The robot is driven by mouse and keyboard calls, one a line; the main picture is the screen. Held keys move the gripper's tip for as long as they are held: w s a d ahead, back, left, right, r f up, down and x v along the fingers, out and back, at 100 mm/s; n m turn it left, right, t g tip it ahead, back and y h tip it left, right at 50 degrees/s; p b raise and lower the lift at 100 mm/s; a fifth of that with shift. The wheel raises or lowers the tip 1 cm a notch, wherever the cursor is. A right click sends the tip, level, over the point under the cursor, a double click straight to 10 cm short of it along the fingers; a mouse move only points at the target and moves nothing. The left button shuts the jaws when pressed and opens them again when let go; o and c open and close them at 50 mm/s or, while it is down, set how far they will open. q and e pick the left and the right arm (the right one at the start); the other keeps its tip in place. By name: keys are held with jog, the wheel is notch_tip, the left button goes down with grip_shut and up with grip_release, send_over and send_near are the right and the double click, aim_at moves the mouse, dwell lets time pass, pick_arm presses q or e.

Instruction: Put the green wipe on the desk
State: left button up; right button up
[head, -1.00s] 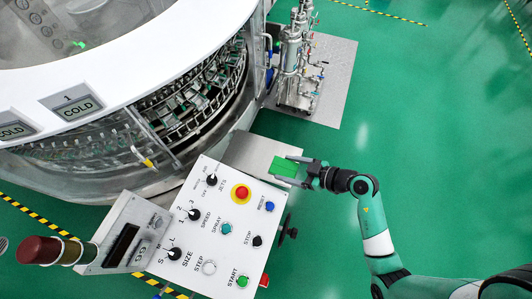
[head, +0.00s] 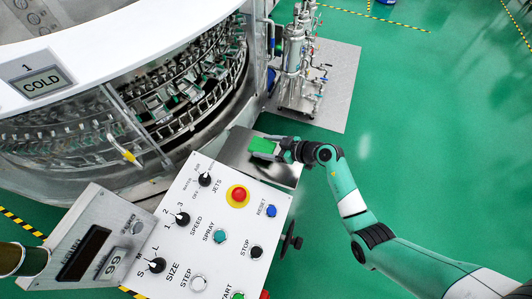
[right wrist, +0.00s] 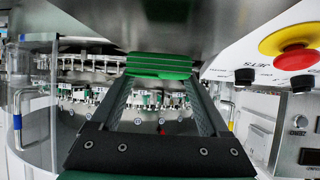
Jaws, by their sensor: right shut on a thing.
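The green wipe (head: 264,147) is a small flat green piece. My right gripper (head: 276,149) is shut on it at its right end in the head view. The wipe appears over the grey metal desk (head: 270,176) behind the control panel; I cannot tell whether it touches the desk. In the right wrist view the wipe (right wrist: 160,66) lies across the tips of my right gripper (right wrist: 160,76), with several layered edges showing. My left gripper is in neither view.
The control panel (head: 205,248) with knobs and a red emergency button (head: 239,195) stands just in front of the desk. The round washer (head: 150,105) is at the left. Steel pipework (head: 295,70) stands behind. Open green floor (head: 430,110) lies at the right.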

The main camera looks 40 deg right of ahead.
aim_at(266, 151)
notch_tip(266, 151, down, 3)
jog(key=shift+f+b, duration=0.1)
jog(key=shift+b, duration=0.8)
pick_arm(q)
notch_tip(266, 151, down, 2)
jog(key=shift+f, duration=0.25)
pick_arm(e)
jog(key=shift+r, duration=0.2)
jog(key=o, duration=1.2)
jog(key=shift+s+f, duration=0.1)
jog(key=shift+c, duration=0.2)
jog(key=shift+r+p, duration=0.25)
jog(key=shift+p, duration=0.1)
jog(key=p+v, duration=0.6)
jog(key=v, duration=0.5)
jog(key=shift+s+d, duration=0.1)
jog(key=shift+s, duration=0.15)
jog(key=shift+s+r, duration=0.1)
jog(key=shift+s, duration=0.1)
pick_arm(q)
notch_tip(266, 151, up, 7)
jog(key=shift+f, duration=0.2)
